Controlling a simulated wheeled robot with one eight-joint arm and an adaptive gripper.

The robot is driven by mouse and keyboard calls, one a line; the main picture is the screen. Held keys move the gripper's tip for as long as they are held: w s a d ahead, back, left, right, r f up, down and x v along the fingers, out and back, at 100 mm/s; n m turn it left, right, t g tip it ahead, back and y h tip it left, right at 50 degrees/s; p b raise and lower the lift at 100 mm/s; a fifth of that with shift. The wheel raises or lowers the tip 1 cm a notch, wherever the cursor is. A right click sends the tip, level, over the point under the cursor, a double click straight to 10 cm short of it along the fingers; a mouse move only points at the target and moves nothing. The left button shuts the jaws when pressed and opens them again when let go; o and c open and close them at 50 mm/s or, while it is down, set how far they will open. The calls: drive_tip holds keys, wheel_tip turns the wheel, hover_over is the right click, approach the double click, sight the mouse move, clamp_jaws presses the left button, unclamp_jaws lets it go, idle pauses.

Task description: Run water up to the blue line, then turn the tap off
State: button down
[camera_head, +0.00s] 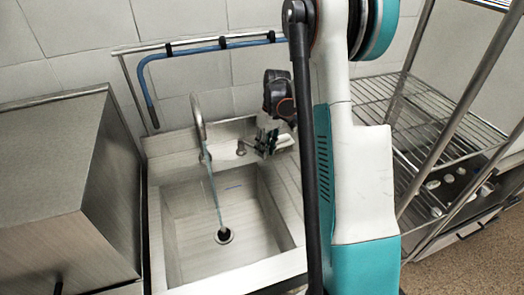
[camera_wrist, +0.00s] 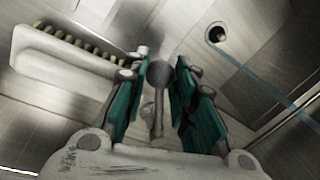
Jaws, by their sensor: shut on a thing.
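The steel sink basin (camera_head: 180,225) has a curved tap spout (camera_head: 198,115) at its back. A thin stream of water (camera_head: 214,190) runs from the spout toward the dark drain (camera_head: 223,236); no pooled water is visible. A short blue line (camera_head: 233,187) marks the basin's back wall. My gripper (camera_head: 266,145) is behind the basin, right of the spout. In the wrist view, its teal fingers (camera_wrist: 158,95) are closed around the tap lever (camera_wrist: 159,78), whose round end shows between them. The drain (camera_wrist: 216,34) and the stream (camera_wrist: 272,90) also show there.
A steel cabinet (camera_head: 60,180) stands left of the sink. A blue hose (camera_head: 190,50) hangs on the wall rail. A wire rack (camera_head: 400,105) stands at the right.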

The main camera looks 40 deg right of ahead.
drive_tip(key=shift+w+d+n, duration=0.15)
drive_tip(key=shift+d+n, duration=0.15)
drive_tip(key=c, duration=1.3)
unclamp_jaws()
wheel_tip(320, 180, up, 12)
drive_tip(key=d, duration=0.2)
drive_tip(key=shift+w+d, duration=0.15)
drive_tip(key=shift+w, duration=0.1)
drive_tip(key=shift+f, duration=0.1)
